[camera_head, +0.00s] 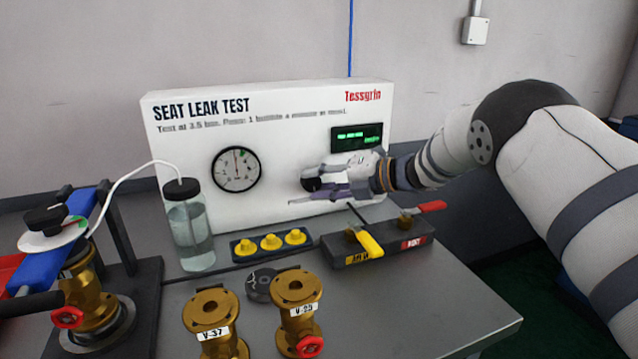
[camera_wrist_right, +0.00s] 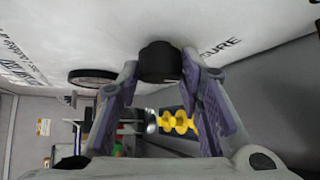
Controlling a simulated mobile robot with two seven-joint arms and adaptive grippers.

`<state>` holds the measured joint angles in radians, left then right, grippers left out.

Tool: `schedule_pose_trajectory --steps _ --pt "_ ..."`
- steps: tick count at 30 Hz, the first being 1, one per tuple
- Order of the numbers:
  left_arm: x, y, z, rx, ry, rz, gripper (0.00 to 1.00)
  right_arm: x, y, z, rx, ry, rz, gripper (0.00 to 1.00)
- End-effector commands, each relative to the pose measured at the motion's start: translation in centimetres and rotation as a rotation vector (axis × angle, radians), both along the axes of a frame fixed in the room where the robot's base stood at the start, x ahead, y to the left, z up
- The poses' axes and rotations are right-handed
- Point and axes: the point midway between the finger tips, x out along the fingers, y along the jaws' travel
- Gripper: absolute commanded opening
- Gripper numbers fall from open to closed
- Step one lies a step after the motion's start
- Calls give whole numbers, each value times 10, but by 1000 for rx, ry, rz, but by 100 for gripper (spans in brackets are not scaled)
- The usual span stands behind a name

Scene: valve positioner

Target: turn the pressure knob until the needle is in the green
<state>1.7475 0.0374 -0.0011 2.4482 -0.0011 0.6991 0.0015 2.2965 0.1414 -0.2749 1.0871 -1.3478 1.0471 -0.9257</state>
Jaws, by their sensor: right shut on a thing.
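The white test panel (camera_head: 290,125) carries a round pressure gauge (camera_head: 236,169) with a white dial and a small green mark near the top right. Its thin needle points roughly straight up; I cannot tell whether it lies in the green. The black pressure knob (camera_wrist_right: 160,62) sticks out of the panel, right of the gauge, and shows partly in the head view (camera_head: 312,184). My right gripper (camera_head: 308,188) is at the panel. In the wrist view, its fingertips (camera_wrist_right: 161,66) are shut on the knob, one on each side. My left gripper is not in view.
A water bottle with a white tube (camera_head: 190,230) stands left of the gripper. Yellow caps in a tray (camera_head: 270,244) and a lever block (camera_head: 375,247) lie below it. Brass valves (camera_head: 212,318) stand in front. A clamp stand (camera_head: 130,300) is at left.

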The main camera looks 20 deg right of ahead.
Motion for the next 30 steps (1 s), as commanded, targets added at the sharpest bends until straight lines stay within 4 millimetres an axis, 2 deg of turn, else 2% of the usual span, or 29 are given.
schedule_pose_trajectory --steps 9,22,23,25,30 --pt "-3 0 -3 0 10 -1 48 0 1 -3 74 6 3 6" --pt "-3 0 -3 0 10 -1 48 -1 1 -3 81 7 4 6" --pt "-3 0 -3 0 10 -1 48 -1 1 -3 81 7 4 38" --pt "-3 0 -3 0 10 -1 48 -1 1 -2 80 6 4 54" --pt "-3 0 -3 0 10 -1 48 0 1 -2 80 5 2 54"
